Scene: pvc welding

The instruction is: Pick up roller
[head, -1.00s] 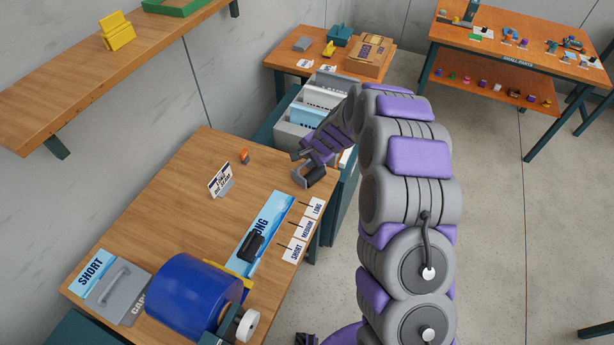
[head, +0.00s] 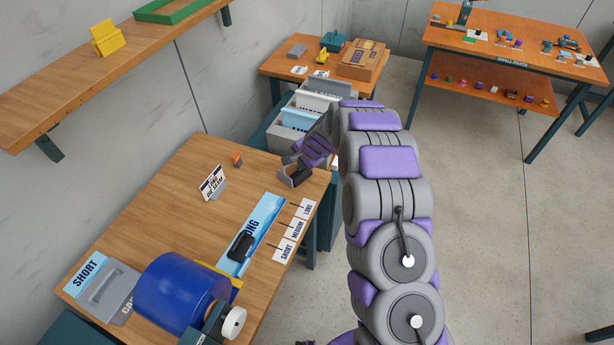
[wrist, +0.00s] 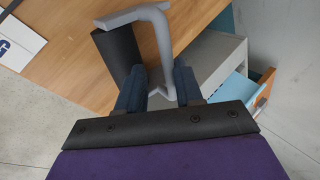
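The roller has a dark cylinder and a bent grey frame. In the wrist view the roller (wrist: 118,52) lies past my fingertips, with its grey frame running down between them. In the head view the roller (head: 294,177) is at the wooden table's right edge, under my gripper (head: 306,162). In the wrist view my gripper (wrist: 160,88) has its two dark fingers on either side of the frame and appears shut on it. Whether the roller touches the table is unclear.
The wooden table (head: 170,200) holds a blue roll (head: 182,292), a blue LONG strip (head: 265,215) with a black object (head: 241,246) on it, small label cards and a small sign (head: 212,184). Grey and blue bins (head: 300,120) stand behind the gripper. Floor to the right is open.

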